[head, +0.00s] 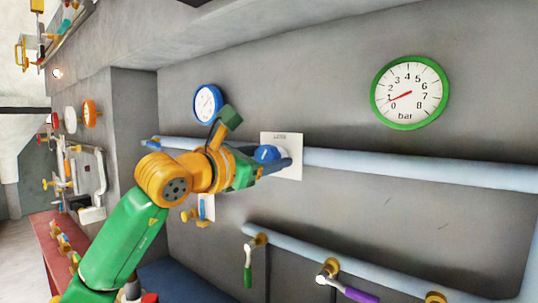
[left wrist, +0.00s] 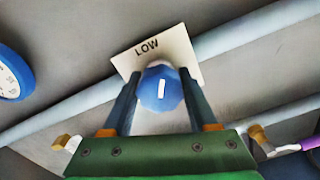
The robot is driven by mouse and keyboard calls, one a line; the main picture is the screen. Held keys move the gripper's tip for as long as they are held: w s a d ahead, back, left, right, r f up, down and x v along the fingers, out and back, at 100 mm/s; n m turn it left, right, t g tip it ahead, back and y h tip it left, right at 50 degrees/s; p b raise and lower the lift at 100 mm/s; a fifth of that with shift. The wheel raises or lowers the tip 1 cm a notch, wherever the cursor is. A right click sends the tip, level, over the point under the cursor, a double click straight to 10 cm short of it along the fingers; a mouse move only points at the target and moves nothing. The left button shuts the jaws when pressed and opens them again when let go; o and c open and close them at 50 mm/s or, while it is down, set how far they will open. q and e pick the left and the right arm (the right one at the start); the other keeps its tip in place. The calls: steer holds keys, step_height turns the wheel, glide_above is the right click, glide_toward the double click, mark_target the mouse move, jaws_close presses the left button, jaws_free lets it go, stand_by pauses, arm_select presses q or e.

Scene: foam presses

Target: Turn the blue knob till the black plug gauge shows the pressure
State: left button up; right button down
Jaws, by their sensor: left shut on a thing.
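The blue knob (head: 266,153) sits on a white plate (head: 294,140) on the grey wall, at the pipe. In the left wrist view the knob (left wrist: 162,92) bears a white mark, and the plate (left wrist: 180,52) reads LOW. My left gripper (head: 274,163) is shut on the knob, with one finger on each side, as its fingers (left wrist: 160,88) show in the left wrist view. A green-rimmed gauge (head: 410,92) marked bar has its red needle between 0 and 1. A blue-rimmed gauge (head: 208,103) is too small to read. I see no black gauge. My right gripper is out of view.
A pale blue pipe (head: 420,168) runs along the wall beside the plate. Lower down, another pipe (head: 380,275) carries a green-handled valve (head: 248,265) and a purple-handled valve (head: 350,291). More gauges and valves are at far left. The wall between the pipes is clear.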

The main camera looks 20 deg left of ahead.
arm_select(q)
steer(key=m+p, duration=0.1)
steer(key=m, duration=0.4)
steer(key=shift+r+m, duration=0.1)
steer(key=shift+m, duration=0.2)
steer(key=m, duration=0.5)
steer(key=shift+p, duration=0.35)
steer(key=shift+m, duration=0.3)
steer(key=o, duration=1.2)
steer(key=shift+o, duration=0.9)
steer(key=shift+w, duration=0.1)
steer(key=shift+f, duration=0.2)
